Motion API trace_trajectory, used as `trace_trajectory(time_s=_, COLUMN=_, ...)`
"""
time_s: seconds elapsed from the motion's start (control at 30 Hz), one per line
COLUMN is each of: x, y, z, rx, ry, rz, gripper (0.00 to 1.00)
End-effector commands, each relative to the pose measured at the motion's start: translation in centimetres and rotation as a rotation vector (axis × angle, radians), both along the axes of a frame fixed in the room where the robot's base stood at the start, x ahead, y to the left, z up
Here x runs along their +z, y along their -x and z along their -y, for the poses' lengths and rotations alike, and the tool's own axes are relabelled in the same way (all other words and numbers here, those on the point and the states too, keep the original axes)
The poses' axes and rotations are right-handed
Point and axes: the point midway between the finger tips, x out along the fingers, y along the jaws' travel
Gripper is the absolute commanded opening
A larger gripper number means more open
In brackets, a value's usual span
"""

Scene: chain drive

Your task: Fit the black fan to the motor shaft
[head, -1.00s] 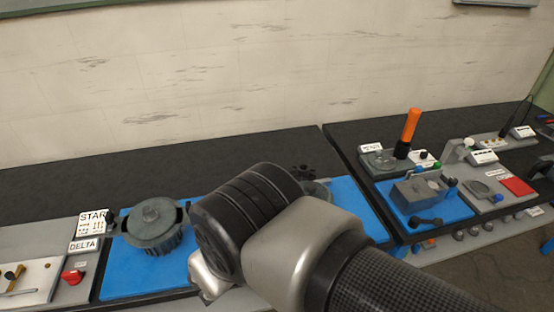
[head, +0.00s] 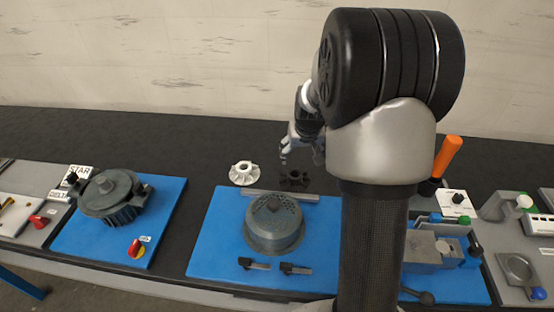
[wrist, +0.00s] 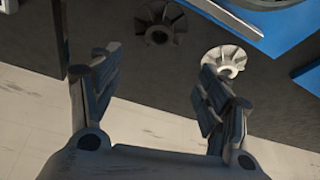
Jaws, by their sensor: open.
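The black fan (head: 294,180) lies on the dark bench top behind the middle blue mat; it also shows at the top of the wrist view (wrist: 160,22). A white fan (head: 243,173) lies to its left, and in the wrist view (wrist: 226,61) it is beside my right-hand finger. My gripper (head: 284,150) is above and just behind the black fan in the head view. In the wrist view its fingers (wrist: 155,80) are apart with nothing between them. A grey finned motor (head: 113,198) stands on the left blue mat; I cannot make out its shaft.
A grey perforated dome (head: 274,224) sits on the middle blue mat (head: 215,235), with two dark small parts (head: 254,264) in front. A grey bar (head: 290,196) lies along the mat's back edge. An orange-handled tool (head: 448,155) stands right. Bench behind the left mat is clear.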

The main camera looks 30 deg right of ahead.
Motion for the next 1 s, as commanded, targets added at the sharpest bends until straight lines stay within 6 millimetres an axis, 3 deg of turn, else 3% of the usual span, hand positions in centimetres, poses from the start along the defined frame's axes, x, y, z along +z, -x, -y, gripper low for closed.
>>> trace_trajectory(time_s=0.5, x=-9.7, y=-3.4, z=1.8, rx=-0.003, ry=-0.001, rz=-0.003, gripper=0.7)
trace_trajectory(time_s=0.87, x=-12.1, y=-4.4, z=2.2, rx=-0.003, ry=-0.001, rz=-0.001, gripper=0.7)
trace_trajectory(time_s=1.0, x=-14.0, y=-4.8, z=2.4, rx=-0.003, ry=-0.001, rz=-0.003, gripper=0.7)
